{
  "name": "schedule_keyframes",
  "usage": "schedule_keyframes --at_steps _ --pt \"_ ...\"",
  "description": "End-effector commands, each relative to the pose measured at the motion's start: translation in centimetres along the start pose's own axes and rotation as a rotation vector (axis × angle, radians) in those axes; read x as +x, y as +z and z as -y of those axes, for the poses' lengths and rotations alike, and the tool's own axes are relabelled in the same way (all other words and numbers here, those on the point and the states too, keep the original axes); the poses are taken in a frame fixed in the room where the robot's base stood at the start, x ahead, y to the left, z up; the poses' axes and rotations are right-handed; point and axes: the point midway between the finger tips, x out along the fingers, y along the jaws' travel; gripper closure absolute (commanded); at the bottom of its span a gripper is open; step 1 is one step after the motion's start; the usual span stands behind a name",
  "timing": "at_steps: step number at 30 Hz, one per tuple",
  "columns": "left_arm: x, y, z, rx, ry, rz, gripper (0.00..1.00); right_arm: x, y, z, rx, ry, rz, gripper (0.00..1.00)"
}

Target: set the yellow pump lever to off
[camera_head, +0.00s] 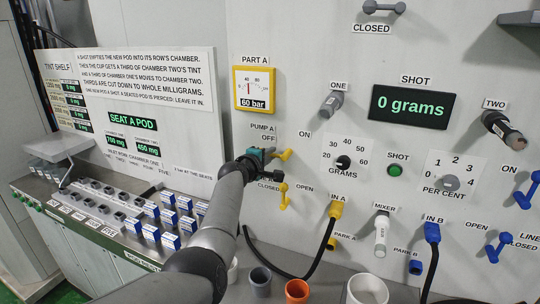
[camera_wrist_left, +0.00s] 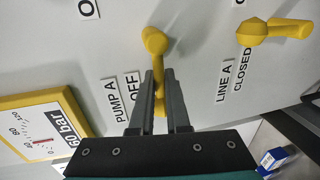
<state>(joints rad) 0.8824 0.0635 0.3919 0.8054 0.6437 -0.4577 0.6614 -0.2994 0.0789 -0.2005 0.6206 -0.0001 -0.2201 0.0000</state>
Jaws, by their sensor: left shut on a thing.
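The yellow pump lever (camera_head: 284,155) is on the grey panel under the PUMP A sign, between the OFF and ON labels. In the head view its handle points left from the pivot, on the OFF side. In the left wrist view the yellow pump lever (camera_wrist_left: 155,42) runs from its pivot down between my fingers, beside the OFF label (camera_wrist_left: 132,86). My left gripper (camera_head: 268,154), also in the left wrist view (camera_wrist_left: 161,76), is shut on the handle. The fingers partly hide the handle. My right gripper is not in view.
The yellow LINE A lever (camera_head: 283,195) is just below, close to my left gripper; it also shows in the left wrist view (camera_wrist_left: 253,32). The pressure gauge (camera_head: 255,88) reads 60 bar. A black hose (camera_head: 322,245) hangs from IN A. Cups, including an orange one (camera_head: 297,291), stand below.

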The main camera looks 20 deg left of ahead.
Motion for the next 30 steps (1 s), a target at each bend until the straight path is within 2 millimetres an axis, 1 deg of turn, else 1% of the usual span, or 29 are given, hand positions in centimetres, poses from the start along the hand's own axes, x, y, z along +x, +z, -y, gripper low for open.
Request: schedule_keyframes --at_steps 3,4,9,12,23,26,30 --pt "0.0 0.1 0.1 -0.003 -0.002 0.002 1.0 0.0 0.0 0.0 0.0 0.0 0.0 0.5" --pt "0.0 0.1 0.1 -0.003 -0.002 0.002 0.84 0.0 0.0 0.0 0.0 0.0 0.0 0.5" --pt "0.0 0.1 0.1 -0.001 -0.002 0.002 0.65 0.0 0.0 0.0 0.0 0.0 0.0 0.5" --pt "0.0 0.1 0.1 0.0 -0.002 0.002 0.56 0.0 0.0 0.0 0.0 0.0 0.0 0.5" --pt "-0.3 0.1 0.1 0.0 -0.002 0.002 0.56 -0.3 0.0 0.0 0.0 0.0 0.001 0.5" --pt "-0.8 0.1 0.0 0.001 -0.002 0.002 0.56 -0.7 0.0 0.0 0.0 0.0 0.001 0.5" --pt "-2.0 0.1 -0.1 0.0 -0.001 0.001 0.56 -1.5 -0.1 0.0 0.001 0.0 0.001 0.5"
